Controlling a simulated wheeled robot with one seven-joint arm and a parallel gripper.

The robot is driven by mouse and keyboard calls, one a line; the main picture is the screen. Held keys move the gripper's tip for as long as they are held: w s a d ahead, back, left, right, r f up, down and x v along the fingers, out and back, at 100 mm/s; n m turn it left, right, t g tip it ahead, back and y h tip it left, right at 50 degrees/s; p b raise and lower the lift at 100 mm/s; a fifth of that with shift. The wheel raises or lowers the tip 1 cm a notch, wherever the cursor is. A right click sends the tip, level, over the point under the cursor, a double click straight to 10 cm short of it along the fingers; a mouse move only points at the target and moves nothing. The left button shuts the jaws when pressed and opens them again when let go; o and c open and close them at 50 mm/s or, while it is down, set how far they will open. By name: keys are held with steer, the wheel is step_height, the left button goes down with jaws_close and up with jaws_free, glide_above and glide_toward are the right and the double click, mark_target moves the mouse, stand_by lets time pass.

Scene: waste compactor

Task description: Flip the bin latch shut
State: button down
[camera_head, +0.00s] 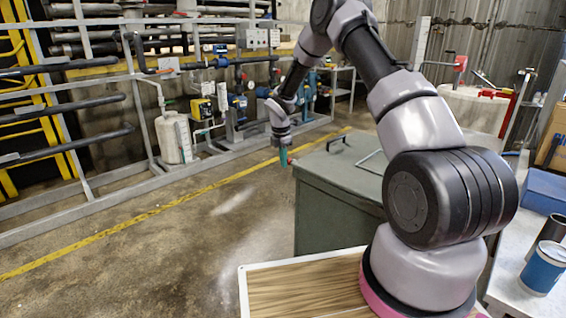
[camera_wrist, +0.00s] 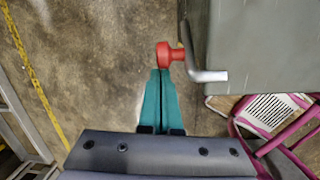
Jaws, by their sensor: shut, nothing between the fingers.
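The bin is a grey-green metal box (camera_head: 335,215) standing left of my arm's base in the head view. In the wrist view its grey side and top (camera_wrist: 265,40) fill the upper right. The latch is a bent metal bar (camera_wrist: 207,75) at the bin's edge, with a red knob (camera_wrist: 171,54) on its left side. My gripper has teal fingers (camera_wrist: 161,73), shut and empty. The tips are right at the red knob; I cannot tell whether they touch it. In the head view my gripper (camera_head: 284,156) hangs beside the bin's far-left top corner, and the latch is hidden.
A dark handle (camera_head: 337,143) stands up from the bin's top. Open concrete floor (camera_head: 160,260) with a yellow line lies to the left. Pipe racks and a white tank (camera_head: 176,138) stand behind. A workbench with a blue can (camera_head: 543,268) is at right.

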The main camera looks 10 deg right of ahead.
steer(key=shift+w+d+r, duration=0.1)
steer(key=shift+d+r, duration=0.05)
steer(key=shift+d, duration=0.05)
steer(key=shift+w+d+r+g+y, duration=0.2)
steer(key=shift+d+r+g+y, duration=0.1)
steer(key=shift+g+y, duration=0.3)
steer(key=shift+w+d+r+g+y, duration=0.3)
steer(key=shift+d+y, duration=0.1)
steer(key=shift+y, duration=0.25)
steer(key=shift+w+d+r+g+y, duration=0.3)
steer(key=shift+d+y, duration=0.1)
steer(key=shift+y, duration=0.25)
steer(key=shift+w+d+r, duration=0.25)
steer(key=shift+w+d, duration=0.2)
steer(key=shift+d, duration=0.4)
steer(key=shift+r, duration=0.1)
